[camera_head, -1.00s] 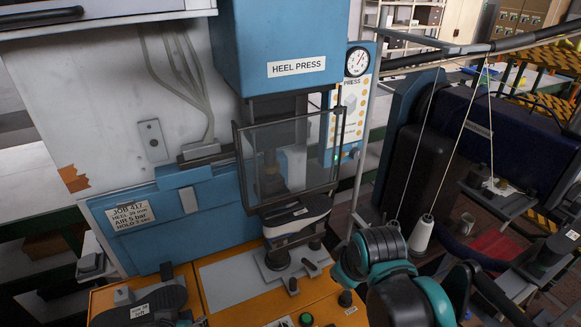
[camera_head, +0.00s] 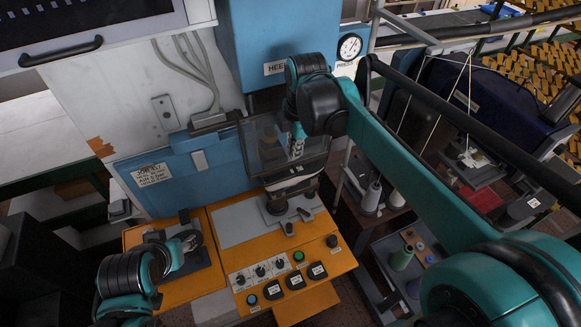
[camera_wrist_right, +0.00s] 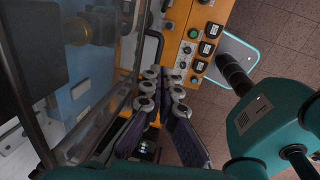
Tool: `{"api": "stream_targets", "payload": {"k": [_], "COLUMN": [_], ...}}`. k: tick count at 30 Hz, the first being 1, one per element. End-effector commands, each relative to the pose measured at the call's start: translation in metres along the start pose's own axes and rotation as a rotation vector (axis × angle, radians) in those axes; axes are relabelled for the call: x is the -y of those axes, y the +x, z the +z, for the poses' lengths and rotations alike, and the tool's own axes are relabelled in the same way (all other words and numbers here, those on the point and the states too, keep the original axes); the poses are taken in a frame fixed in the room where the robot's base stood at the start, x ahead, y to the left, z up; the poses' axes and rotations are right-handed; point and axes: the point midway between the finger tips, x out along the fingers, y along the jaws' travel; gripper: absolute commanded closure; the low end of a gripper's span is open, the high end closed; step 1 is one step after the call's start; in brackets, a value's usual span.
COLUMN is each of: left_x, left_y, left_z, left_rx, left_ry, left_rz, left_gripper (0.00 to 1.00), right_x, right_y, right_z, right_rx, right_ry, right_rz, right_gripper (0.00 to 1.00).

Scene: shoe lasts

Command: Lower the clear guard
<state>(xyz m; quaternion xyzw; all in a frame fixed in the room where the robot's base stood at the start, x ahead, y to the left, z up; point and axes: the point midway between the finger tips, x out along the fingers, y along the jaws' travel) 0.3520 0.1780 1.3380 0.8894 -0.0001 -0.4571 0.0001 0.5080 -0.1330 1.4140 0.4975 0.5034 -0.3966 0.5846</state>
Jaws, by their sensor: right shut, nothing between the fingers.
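The clear guard (camera_head: 259,148), a see-through panel in a dark frame, stands upright in front of the heel press (camera_head: 262,40). Its lower edge is close to the white-labelled shoe last (camera_head: 290,187). My right gripper (camera_head: 297,150) is shut and empty in front of the guard's right half, its arm hiding part of the frame. In the right wrist view the guard (camera_wrist_right: 95,75) fills the left side, beside the gripper fingers (camera_wrist_right: 163,92); I cannot tell whether they touch it. My left gripper (camera_head: 190,241) is low at left, over a dark item on the orange bench; its opening is unclear.
The orange control panel (camera_head: 282,282) with knobs and buttons is below the press. A blue box with a job label (camera_head: 151,174) is left of the guard. A pressure gauge (camera_head: 349,46) is behind my right arm.

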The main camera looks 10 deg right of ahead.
Motion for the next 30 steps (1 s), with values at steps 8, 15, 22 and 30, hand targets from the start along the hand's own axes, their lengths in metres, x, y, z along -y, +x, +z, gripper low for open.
{"api": "stream_targets", "payload": {"k": [8, 15, 22, 30], "left_x": [0.000, 0.000, 0.000, 0.000], "left_y": [-0.003, -0.005, -0.006, -0.006], "left_z": [-0.002, -0.004, -0.004, -0.004], "left_rx": [0.000, 0.000, 0.000, 0.000], "left_ry": [0.000, 0.000, 0.000, 0.000], "left_rz": [0.000, 0.000, 0.000, 0.000], "left_gripper": [0.56, 0.56, 0.56, 0.56], "right_x": [-0.001, -0.001, 0.000, 0.000], "right_y": [0.060, 0.096, 0.106, 0.106], "right_z": [0.000, 0.000, 0.000, 0.000], "right_rx": [0.000, 0.000, 0.000, 0.000], "right_ry": [0.001, 0.001, 0.002, 0.002], "right_rz": [0.001, 0.001, 0.001, 0.001], "right_gripper": [1.00, 1.00, 1.00, 1.00]}}
